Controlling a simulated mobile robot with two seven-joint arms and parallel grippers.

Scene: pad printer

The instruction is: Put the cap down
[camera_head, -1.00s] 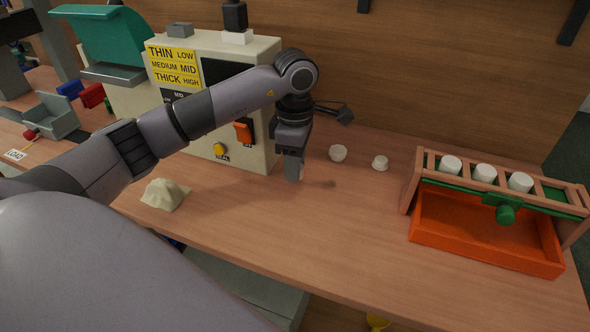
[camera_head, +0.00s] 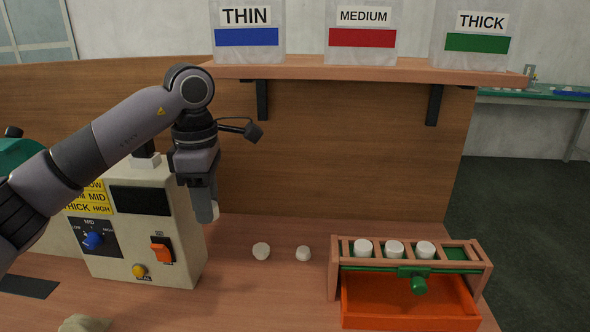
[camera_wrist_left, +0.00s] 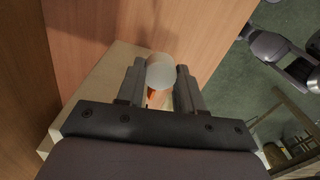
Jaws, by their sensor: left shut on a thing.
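My left gripper (camera_head: 207,205) is shut on a white round cap (camera_wrist_left: 160,71). In the left wrist view the cap sits between the two fingertips (camera_wrist_left: 160,82). In the head view the fingers hide nearly all of it, and only a pale edge shows. The gripper hangs in the air beside the right side of the beige machine (camera_head: 150,225), above the table. Two loose white caps, one left (camera_head: 261,251) and one right (camera_head: 303,254), lie on the table between the machine and the wooden rack (camera_head: 334,268). My right gripper is not seen.
The rack holds three white caps (camera_head: 394,249) in its slots, with an orange tray (camera_head: 405,300) below and a green knob (camera_head: 418,285) in front. A shelf (camera_head: 350,68) with bins labelled THIN, MEDIUM and THICK hangs above. Table in front of the loose caps is clear.

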